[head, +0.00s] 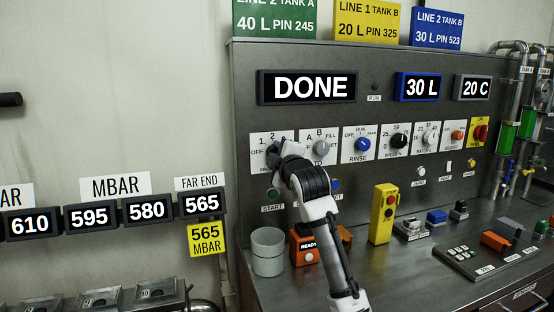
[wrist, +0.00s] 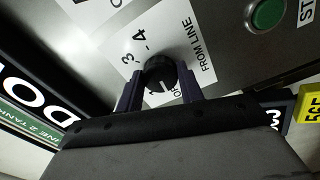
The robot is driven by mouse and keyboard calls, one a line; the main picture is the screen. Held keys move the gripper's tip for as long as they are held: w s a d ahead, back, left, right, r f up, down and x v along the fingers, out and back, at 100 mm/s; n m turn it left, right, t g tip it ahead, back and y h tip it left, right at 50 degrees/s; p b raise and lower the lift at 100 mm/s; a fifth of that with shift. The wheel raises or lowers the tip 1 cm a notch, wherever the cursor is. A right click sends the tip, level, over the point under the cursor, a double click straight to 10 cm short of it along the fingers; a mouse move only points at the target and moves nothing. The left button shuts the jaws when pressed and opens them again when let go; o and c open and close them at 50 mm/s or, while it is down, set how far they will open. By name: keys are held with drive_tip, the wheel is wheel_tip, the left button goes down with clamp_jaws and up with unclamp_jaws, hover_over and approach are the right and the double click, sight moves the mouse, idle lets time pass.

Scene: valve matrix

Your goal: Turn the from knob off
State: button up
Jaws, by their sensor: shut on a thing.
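The from knob (wrist: 158,70) is a round black knob on a white plate marked FROM LINE in the wrist view. A pale mark shows on its face near the lower side, between my fingers; the numbers 3 and 4 show beyond it. The setting it points at is hard to tell. My gripper (wrist: 160,88) is shut on the knob, with one dark finger on each side. In the head view my gripper (head: 276,153) is at the leftmost plate of the panel and hides most of the knob.
To the right are a grey knob (head: 321,149), the blue RINSE knob (head: 361,144) and the SPEED knob (head: 398,141). A green START button (head: 273,194) sits below. A grey cup (head: 268,250), an orange READY box (head: 305,246) and a yellow pendant (head: 383,215) stand on the counter.

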drive_tip(key=shift+n, duration=0.5)
drive_tip(key=o, duration=1)
drive_tip(key=b+v, duration=0.4)
drive_tip(key=v, duration=1)
